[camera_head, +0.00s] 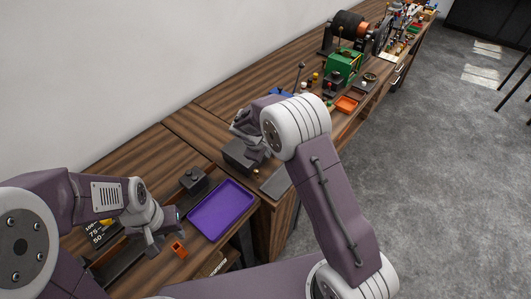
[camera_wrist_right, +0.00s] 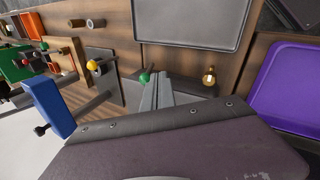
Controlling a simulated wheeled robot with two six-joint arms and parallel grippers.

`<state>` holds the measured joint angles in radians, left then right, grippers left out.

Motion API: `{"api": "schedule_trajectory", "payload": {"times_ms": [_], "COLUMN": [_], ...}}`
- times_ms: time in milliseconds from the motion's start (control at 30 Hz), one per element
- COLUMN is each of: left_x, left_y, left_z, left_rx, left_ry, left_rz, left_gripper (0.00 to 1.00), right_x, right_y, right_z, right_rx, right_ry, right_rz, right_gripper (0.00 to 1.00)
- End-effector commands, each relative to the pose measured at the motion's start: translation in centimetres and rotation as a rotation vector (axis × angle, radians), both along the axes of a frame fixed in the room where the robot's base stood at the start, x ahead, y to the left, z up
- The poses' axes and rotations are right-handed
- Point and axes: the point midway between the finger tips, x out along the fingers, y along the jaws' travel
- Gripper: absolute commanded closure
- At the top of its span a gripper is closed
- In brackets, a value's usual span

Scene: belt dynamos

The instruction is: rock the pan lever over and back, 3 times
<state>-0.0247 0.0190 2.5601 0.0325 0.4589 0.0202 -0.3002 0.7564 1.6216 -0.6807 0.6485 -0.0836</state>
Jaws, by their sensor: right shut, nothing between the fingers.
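My right gripper (camera_wrist_right: 157,95) is shut, with nothing between its fingers. In the wrist view its tips are close to a small green ball knob (camera_wrist_right: 146,76); I cannot tell if they touch. A brass ball knob (camera_wrist_right: 209,74) stands to the right on a dark base. I cannot tell which knob belongs to the pan lever. In the head view the right gripper (camera_head: 246,150) is over a dark box on the bench, partly hidden by my arm. My left gripper (camera_head: 160,238) hangs near an orange block (camera_head: 179,249); its jaw opening is unclear.
A purple tray (camera_head: 222,209) lies between my arms, and a grey tray (camera_wrist_right: 193,22) is beside the right gripper. A blue block (camera_wrist_right: 49,106) and a yellow knob (camera_wrist_right: 93,65) are left in the wrist view. A green machine (camera_head: 343,66) stands farther along the bench.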

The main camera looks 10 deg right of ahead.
Motion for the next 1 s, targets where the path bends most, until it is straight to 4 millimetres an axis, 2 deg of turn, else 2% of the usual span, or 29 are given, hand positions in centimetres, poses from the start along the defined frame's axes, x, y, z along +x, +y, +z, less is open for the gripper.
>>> {"api": "schedule_trajectory", "payload": {"times_ms": [100,367,467,800,1000], "left_x": [0.0,0.0,0.0,0.0,0.0], "left_y": [0.0,0.0,0.0,0.0,0.0], "left_z": [2.0,3.5,4.7,11.2,11.0], "left_rx": [0.0,0.0,0.0,0.0,0.0], "left_ry": [0.0,0.0,0.0,0.0,0.0], "left_rz": [0.0,0.0,0.0,0.0,0.0], "left_gripper": [0.61,0.61,0.61,0.61,0.61], "right_x": [0.2,0.4,0.5,1.6,2.5], "right_y": [-0.3,-0.5,-0.7,-2.2,-3.1], "right_z": [0.9,0.8,1.2,2.3,1.7], "right_rx": [0.02,0.053,0.071,0.216,0.209], "right_ry": [0.016,0.041,0.055,0.166,0.16], "right_rz": [-0.003,-0.002,-0.002,-0.007,-0.001], "right_gripper": [1.0,1.0,1.0,1.0,1.0]}}
